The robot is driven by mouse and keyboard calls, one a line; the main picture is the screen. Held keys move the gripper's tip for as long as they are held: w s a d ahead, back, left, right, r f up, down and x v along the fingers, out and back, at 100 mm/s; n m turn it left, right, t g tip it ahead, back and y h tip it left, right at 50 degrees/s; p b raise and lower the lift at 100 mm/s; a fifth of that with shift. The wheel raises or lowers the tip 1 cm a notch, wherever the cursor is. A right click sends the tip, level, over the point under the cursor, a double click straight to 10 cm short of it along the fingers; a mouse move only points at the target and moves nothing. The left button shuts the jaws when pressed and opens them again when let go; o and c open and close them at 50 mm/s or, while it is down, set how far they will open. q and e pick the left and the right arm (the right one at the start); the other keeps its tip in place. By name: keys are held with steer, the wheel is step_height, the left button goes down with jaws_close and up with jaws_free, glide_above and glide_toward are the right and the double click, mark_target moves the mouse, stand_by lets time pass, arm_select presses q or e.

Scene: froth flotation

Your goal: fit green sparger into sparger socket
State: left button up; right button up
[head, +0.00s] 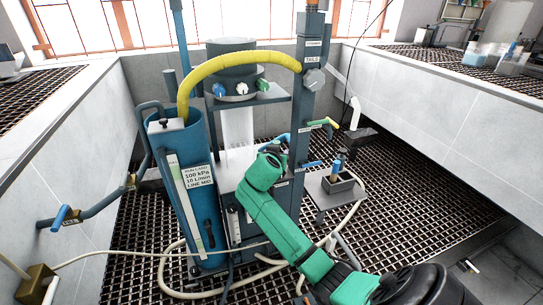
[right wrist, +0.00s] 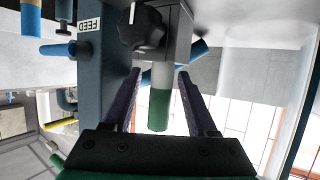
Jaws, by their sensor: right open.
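In the right wrist view, a cylinder with a green end (right wrist: 159,108) and a grey upper part (right wrist: 161,75) joins a grey block (right wrist: 180,35) that carries a black knob. I take it to be the green sparger at its socket; the joint's depth is unclear. My right gripper (right wrist: 162,100) is open, its two dark fingers on either side of the cylinder with gaps showing. In the head view, my green right arm reaches to the column's front, and its wrist hides the fingers, sparger and socket. My left gripper is not in view.
A blue tank (head: 184,220) with a yellow hose (head: 240,61) stands left of the column. A small stand (head: 326,190) holds a dark holder with a blue piece (head: 337,166) to the right. A pale hose (head: 175,285) lies on the grating. Light walls flank both sides.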

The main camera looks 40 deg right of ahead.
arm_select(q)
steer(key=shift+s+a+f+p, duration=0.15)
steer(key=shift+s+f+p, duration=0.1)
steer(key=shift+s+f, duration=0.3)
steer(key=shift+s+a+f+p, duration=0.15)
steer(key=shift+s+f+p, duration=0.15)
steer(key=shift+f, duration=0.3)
arm_select(e)
steer(key=v, duration=1)
steer(key=shift+r, duration=0.15)
